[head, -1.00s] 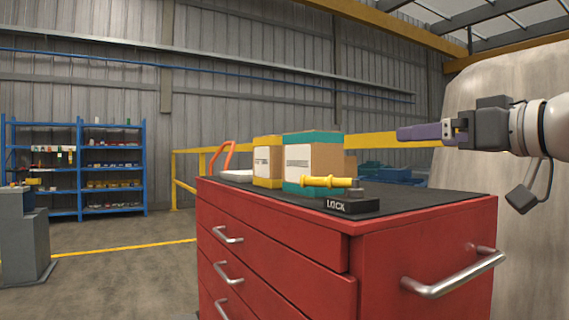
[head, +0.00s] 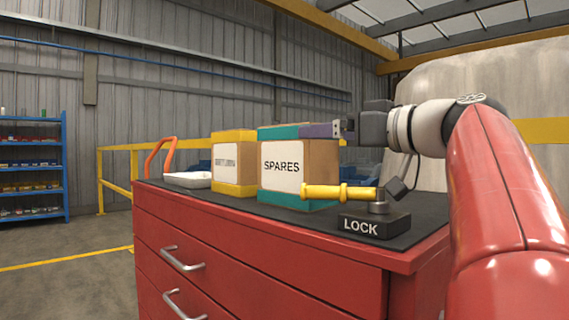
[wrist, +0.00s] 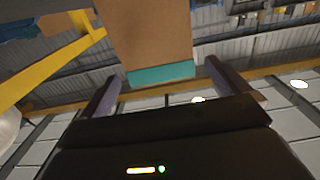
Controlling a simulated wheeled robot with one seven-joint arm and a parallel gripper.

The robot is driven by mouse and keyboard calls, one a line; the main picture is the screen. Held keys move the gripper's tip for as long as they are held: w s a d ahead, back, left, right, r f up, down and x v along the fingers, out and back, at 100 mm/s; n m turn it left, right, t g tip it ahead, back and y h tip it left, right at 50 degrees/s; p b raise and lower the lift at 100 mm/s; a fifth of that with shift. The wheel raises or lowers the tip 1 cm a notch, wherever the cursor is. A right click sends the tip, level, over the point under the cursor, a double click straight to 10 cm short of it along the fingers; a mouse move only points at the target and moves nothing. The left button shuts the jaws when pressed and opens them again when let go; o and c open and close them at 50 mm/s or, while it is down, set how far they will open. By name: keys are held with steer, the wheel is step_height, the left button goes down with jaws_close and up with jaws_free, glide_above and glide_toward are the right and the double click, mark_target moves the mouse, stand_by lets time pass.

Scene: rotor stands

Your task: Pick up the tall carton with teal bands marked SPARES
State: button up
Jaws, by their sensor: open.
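The tall carton marked SPARES (head: 322,164) stands on the dark top of the red cabinet. It is brown with teal bands at top and bottom and a white label. My gripper (head: 318,130) is level with the carton's top band and overlaps it in the head view. In the wrist view the carton (wrist: 147,32) is ahead, its teal band between the two purple fingers, and the view appears upside down. My gripper (wrist: 165,88) is open, with nothing held. I cannot tell if a finger touches the carton.
A yellow-banded carton (head: 233,176) stands just left of the SPARES carton. A white tray (head: 188,180) and an orange handle (head: 160,155) are at the left end of the red cabinet (head: 250,265).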

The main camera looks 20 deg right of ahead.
steer(key=p+x, duration=0.1)
steer(key=x, duration=0.6)
steer(key=shift+w+a+p, duration=0.15)
steer(key=shift+w+p, duration=0.2)
steer(key=shift+p, duration=0.05)
steer(key=shift+c, duration=0.3)
steer(key=c, duration=1.9)
steer(key=shift+o, duration=0.2)
steer(key=shift+r, duration=0.1)
